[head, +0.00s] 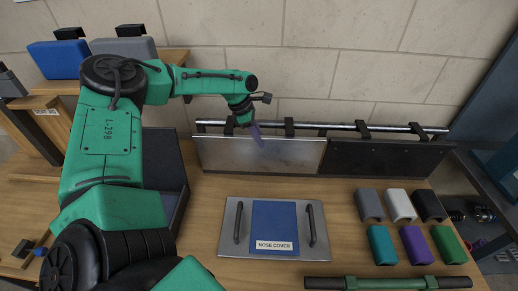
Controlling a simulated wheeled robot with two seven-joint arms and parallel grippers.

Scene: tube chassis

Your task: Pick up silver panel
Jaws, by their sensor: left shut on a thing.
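The silver panel (285,156) is a wide metal sheet standing upright along the back of the table, below a horizontal rail. The gripper is shut on the panel's upper edge, though the exact contact is small and partly hidden by the wrist. The panel's lower edge appears at table level. My right gripper is not in view.
A black panel (385,160) stands right beside the silver one. The rail (345,126) with dark clips runs behind both. A plate with a blue nose cover (272,224) and handles lies in front. Several coloured blocks (415,245) sit at right; a green bar (385,283) lies nearest.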

